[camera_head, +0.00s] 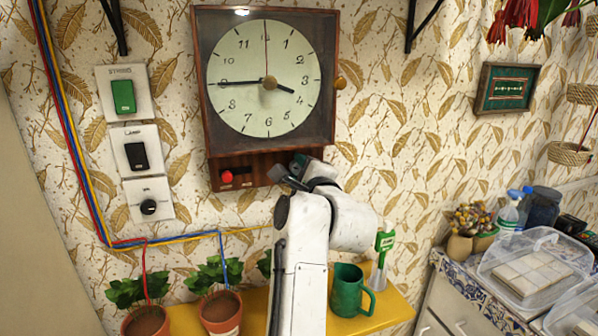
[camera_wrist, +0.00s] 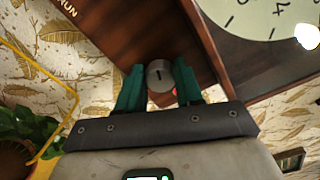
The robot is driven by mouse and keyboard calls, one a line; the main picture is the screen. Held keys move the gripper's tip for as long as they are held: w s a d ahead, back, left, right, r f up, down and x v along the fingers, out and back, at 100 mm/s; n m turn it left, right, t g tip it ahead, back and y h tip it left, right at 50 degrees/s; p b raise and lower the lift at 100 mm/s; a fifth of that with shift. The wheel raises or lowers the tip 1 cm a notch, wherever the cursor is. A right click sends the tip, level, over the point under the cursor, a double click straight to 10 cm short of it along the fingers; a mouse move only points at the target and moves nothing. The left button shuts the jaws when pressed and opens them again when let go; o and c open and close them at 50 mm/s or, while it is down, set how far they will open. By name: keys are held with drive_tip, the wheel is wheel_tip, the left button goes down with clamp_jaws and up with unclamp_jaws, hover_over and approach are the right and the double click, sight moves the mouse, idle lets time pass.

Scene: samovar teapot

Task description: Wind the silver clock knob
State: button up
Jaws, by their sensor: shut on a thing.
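The wall clock (camera_head: 264,75) hangs on the wall in the head view, with a wooden case and a pale round dial. My gripper (camera_head: 292,172) is at the lower right of the case's bottom panel, and it hides the silver knob there. In the wrist view the silver knob (camera_wrist: 159,74) is a small round grey disc with a dark slot mark. The two green fingers of my gripper (camera_wrist: 159,88) stand on either side of the knob and are closed on it.
A red button (camera_head: 227,177) sits on the same bottom panel, left of my gripper. A brass knob (camera_head: 340,82) is on the case's right side. Below are a yellow shelf (camera_head: 392,309), potted plants (camera_head: 221,311) and a green mug (camera_head: 347,291). Switches (camera_head: 136,150) are at left.

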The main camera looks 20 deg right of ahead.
drive_tip(key=m, duration=0.6)
drive_tip(key=shift+a+p, duration=0.1)
drive_tip(key=shift+p, duration=0.3)
drive_tip(key=m+p, duration=0.1)
drive_tip(key=m, duration=0.5)
drive_tip(key=shift+p, duration=0.4)
drive_tip(key=o, duration=1)
drive_tip(key=shift+r, duration=0.1)
drive_tip(key=s+b, duration=0.2)
drive_tip(key=s, duration=0.8)
drive_tip(key=shift+s, duration=0.4)
drive_tip(key=shift+d, duration=0.2)
